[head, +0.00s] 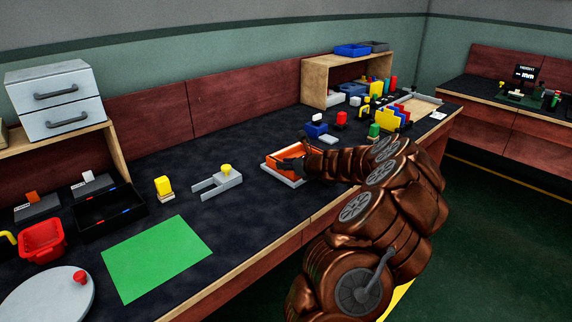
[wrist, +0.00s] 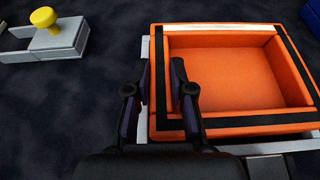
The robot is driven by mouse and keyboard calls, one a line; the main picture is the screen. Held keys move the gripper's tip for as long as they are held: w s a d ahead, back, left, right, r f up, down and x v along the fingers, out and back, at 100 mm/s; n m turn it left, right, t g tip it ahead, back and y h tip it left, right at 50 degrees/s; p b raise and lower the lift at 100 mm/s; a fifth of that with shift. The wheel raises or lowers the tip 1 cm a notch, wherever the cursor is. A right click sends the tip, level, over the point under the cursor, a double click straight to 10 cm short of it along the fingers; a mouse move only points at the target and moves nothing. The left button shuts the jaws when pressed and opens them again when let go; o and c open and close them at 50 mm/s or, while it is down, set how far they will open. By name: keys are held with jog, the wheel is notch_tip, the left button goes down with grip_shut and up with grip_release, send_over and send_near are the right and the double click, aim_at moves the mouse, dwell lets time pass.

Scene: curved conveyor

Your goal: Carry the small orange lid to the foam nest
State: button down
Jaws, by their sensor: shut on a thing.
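The orange lid (head: 273,163) is a shallow, open-sided-up orange tray with black strips along its edges. It lies flat in a pale grey, low-edged holder (head: 296,182); it fills the right of the wrist view (wrist: 230,75). My gripper (wrist: 160,78) is at the lid's left wall, one finger on each side, and is shut on that wall. In the head view my gripper (head: 291,164) reaches the lid from the right, and my arm hides part of it. I cannot tell whether the pale holder is the foam nest.
A grey forked fixture with a yellow knob (head: 226,171) stands left of the lid. A green mat (head: 155,257) and a black tray (head: 109,230) lie further left. Blue (head: 316,129), red and yellow blocks stand behind to the right. Dark bench top is free between fixture and lid.

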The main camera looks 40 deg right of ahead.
jog(key=c, duration=1)
grip_release()
jog(key=shift+s+r, duration=0.1)
jog(key=shift+r, duration=0.1)
jog(key=p+v, duration=0.1)
jog(key=v, duration=1)
jog(key=shift+s+a+r, duration=0.15)
jog(key=shift+s, duration=0.2)
